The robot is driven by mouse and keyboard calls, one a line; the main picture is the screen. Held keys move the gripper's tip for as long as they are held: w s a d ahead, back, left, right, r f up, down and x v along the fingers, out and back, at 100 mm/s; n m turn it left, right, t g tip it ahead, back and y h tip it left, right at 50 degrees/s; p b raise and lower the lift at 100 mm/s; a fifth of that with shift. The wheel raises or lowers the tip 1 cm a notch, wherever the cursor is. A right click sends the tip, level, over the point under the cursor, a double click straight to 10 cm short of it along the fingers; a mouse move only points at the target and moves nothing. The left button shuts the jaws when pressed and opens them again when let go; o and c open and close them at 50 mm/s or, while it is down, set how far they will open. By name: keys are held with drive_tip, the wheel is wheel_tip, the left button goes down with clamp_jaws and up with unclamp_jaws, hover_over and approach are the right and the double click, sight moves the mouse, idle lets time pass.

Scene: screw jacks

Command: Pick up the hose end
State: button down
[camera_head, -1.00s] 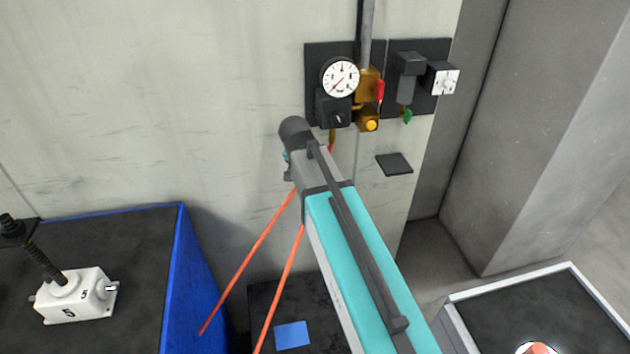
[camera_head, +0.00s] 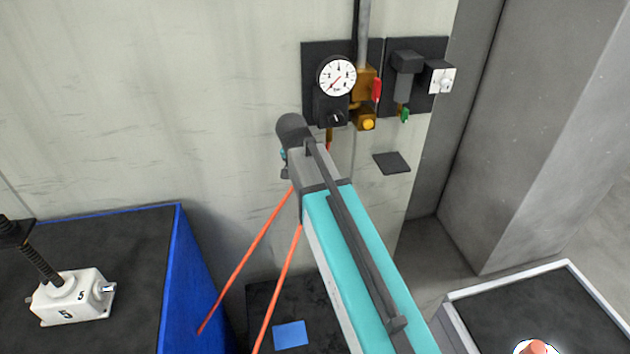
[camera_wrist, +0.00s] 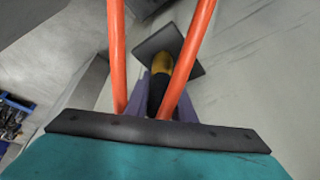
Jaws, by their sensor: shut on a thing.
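The orange hose shows in the head view as two strands (camera_head: 246,258) running down from below my arm. In the wrist view the two orange strands (camera_wrist: 118,50) pass on either side of the middle. The hose end (camera_wrist: 160,88), a dark sleeve with a yellow-brass tip, sits between the purple fingers of my gripper (camera_wrist: 160,98), which is shut on it. Its tip lies in front of a dark square plate (camera_wrist: 150,42) in that view. In the head view my arm hides the gripper fingers; a small brass piece (camera_head: 330,134) shows just beyond the wrist.
A wall panel carries a round gauge (camera_head: 337,76), a brass valve with a red handle (camera_head: 376,89) and a filter unit (camera_head: 403,75). A small dark plate (camera_head: 392,163) is lower right. A blue-edged bench with a white screw jack (camera_head: 74,298) stands left; a grey-rimmed table (camera_head: 505,284) right.

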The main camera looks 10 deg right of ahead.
drive_tip(key=shift+r+b, duration=0.85)
drive_tip(key=shift+r, duration=0.7)
drive_tip(key=s+a+r+b, duration=0.1)
drive_tip(key=s+b, duration=1.1)
drive_tip(key=s, duration=0.3)
drive_tip(key=shift+s+a+r, duration=0.2)
drive_tip(key=shift+s+a, duration=0.05)
drive_tip(key=shift+s, duration=0.15)
drive_tip(key=shift+d, duration=0.1)
